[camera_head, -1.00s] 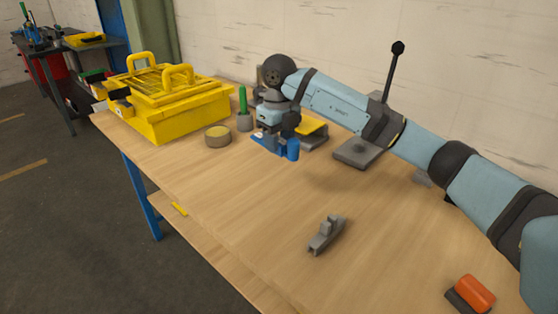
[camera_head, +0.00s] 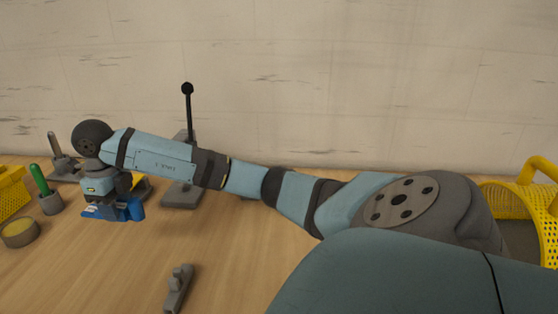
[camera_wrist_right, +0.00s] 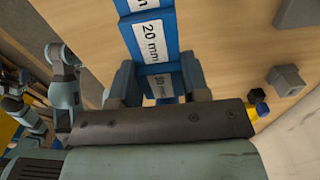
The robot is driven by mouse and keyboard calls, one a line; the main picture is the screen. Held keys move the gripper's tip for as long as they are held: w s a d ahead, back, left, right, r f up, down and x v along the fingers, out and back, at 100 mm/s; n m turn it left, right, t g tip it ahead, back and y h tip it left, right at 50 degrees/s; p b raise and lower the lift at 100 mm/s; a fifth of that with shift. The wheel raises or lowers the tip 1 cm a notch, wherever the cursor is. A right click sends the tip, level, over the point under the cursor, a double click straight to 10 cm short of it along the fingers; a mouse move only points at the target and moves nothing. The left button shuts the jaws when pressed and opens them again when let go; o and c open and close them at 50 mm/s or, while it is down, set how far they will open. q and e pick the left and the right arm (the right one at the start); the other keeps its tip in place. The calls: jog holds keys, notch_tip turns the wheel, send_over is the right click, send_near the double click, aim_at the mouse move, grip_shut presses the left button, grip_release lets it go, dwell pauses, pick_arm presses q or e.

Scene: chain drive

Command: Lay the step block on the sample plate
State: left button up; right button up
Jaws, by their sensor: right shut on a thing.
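The blue step block (camera_head: 120,209) is in my right gripper (camera_head: 108,202), which is shut on it above the table in the head view. In the right wrist view the block (camera_wrist_right: 157,52) bears white labels, one reading "20 mm", and runs up out of the picture between the fingers (camera_wrist_right: 158,82). I cannot tell how high above the table it is. A yellow piece (camera_head: 142,189) shows partly behind the gripper; I cannot tell what it is. I cannot pick out the sample plate with certainty. My left gripper cannot be made out.
A grey stand with a black-knobbed lever (camera_head: 182,194) is right of the gripper. A green-handled holder (camera_head: 50,203) and a round tin (camera_head: 19,233) are left. A grey stepped part (camera_head: 179,288) lies in front. A yellow basket (camera_head: 547,225) stands far right. Wood between is clear.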

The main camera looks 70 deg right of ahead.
jog(key=s+d+f+p, duration=0.3)
jog(key=s+d+p, duration=0.1)
jog(key=s+d, duration=0.7)
jog(key=s+d+f+p, duration=0.35)
jog(key=s+d, duration=0.55)
jog(key=d, duration=0.4)
jog(key=s+d+r+p, duration=0.3)
jog(key=s+d+r, duration=0.4)
jog(key=s+d, duration=0.25)
jog(key=s+d+r+p, duration=0.3)
jog(key=s+d+r, duration=0.45)
jog(key=s, duration=0.35)
jog(key=f, duration=0.5)
jog(key=f+b, duration=0.1)
jog(key=f, duration=0.4)
jog(key=d+f, duration=0.1)
jog(key=f, duration=0.4)
jog(key=shift+w, duration=0.2)
pick_arm(q)
jog(key=shift+s+a+r+g+y+b, duration=0.15)
jog(key=shift+a+r+g+y, duration=0.1)
jog(key=shift+r, duration=0.35)
jog(key=shift+s+a+r+g+y+b, duration=0.15)
jog(key=shift+s+a+r, duration=0.1)
jog(key=shift+r, duration=0.3)
jog(key=shift+s+a+r+g+y+b, duration=0.1)
jog(key=shift+a+r+g+y, duration=0.15)
jog(key=shift+r, duration=0.35)
pick_arm(e)
jog(key=shift+f, duration=2.45)
